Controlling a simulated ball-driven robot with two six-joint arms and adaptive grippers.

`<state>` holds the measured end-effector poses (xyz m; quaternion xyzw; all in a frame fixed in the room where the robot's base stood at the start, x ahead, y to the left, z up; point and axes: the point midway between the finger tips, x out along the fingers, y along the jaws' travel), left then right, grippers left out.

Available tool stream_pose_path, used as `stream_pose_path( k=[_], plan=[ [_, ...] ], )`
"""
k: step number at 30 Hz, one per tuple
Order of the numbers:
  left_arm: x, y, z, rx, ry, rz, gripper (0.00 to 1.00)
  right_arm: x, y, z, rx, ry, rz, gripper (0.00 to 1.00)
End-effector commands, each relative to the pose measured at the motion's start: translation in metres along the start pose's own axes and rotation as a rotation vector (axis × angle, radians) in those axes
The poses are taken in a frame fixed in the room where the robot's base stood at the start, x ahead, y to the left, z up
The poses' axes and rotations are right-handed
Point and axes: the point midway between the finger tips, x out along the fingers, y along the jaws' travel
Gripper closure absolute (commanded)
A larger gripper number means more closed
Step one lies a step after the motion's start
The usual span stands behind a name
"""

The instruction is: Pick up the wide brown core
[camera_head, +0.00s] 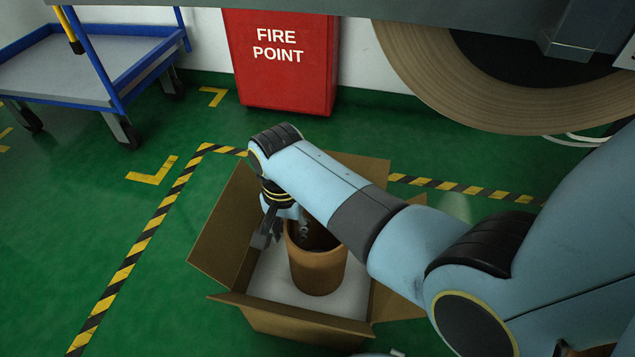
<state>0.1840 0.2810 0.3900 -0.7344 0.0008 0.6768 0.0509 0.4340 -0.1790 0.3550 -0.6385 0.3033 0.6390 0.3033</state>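The wide brown core (318,272) stands upright in an open cardboard box on the floor, its hollow top facing up. My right arm reaches in from the right, over the box, and covers part of the core's rim. My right gripper (283,234) points down at the core's left rim. One dark finger is outside the core on the left, and a grey part shows inside its mouth. The fingers look spread, with a small gap between the outer finger and the wall. The inner finger is partly hidden. My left gripper is out of view.
The cardboard box (222,232) has raised flaps around the core and a pale bottom. A blue trolley (100,70) stands at the back left, a red fire point cabinet (282,75) behind. A large tape roll (430,75) hangs at the upper right. Green floor is clear on the left.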

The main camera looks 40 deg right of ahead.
Motion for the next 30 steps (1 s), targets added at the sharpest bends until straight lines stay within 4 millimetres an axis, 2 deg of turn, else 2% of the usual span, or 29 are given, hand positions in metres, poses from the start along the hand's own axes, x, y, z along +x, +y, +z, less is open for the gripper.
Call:
stream_pose_path(
  k=[3,9,11,30],
  plan=[
    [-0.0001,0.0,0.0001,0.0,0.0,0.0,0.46,-0.0008,-0.0001,-0.0003,0.0,0.001,0.0,0.69],
    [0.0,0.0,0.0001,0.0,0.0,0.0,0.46,-0.0008,0.0,-0.0003,0.0,0.001,0.0,0.95],
    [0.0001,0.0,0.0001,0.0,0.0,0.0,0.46,-0.0007,0.0,-0.0003,0.0,0.001,0.0,1.0],
    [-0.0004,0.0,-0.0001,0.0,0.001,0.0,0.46,-0.0018,-0.0001,-0.0005,0.0,0.001,0.0,1.0]
  ],
)
